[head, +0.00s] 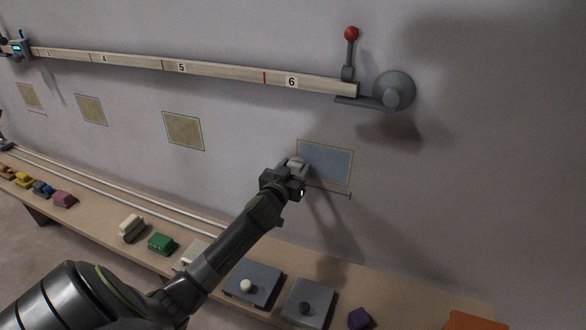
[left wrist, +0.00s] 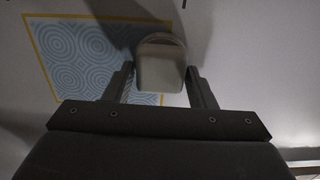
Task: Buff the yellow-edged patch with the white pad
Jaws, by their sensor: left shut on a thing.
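The yellow-edged patch (head: 328,162) is a blue-grey rectangle on the wall below the number 6. In the left wrist view this patch (left wrist: 82,58) shows pale swirl rings inside a yellow border. My left gripper (head: 291,171) is shut on the white pad (head: 297,163), at the patch's left edge in the head view. In the left wrist view the pad (left wrist: 161,64) sits between the fingers and overlaps one side of the patch. I cannot tell whether the pad touches the wall. My right gripper is not in view.
A numbered rail (head: 220,70) with a red-knobbed lever (head: 351,34) runs above. Several tan patches (head: 183,131) are further left. The shelf (head: 400,300) below holds coloured blocks, including a green one (head: 161,243), and two grey knobbed plates (head: 266,284). The wall right of the patch is clear.

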